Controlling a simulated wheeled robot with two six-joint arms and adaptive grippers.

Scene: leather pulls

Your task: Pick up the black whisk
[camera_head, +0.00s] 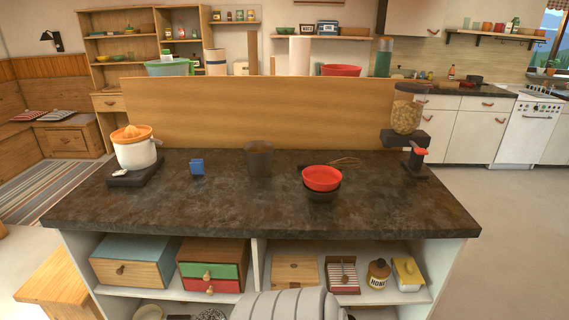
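A whisk (344,161) lies on the dark countertop (240,215), just behind a red bowl (321,176). Its wire loops look brownish and point right. A dark piece at its left, perhaps its handle, is partly hidden by the bowl. The red bowl is stacked in a dark bowl (321,194). A dark wire-like object (210,315) shows at the bottom edge on the lower shelf, cut off; I cannot tell if it is a whisk. Neither of my grippers is in view.
A wooden panel (230,110) rises behind. The front counter is clear.

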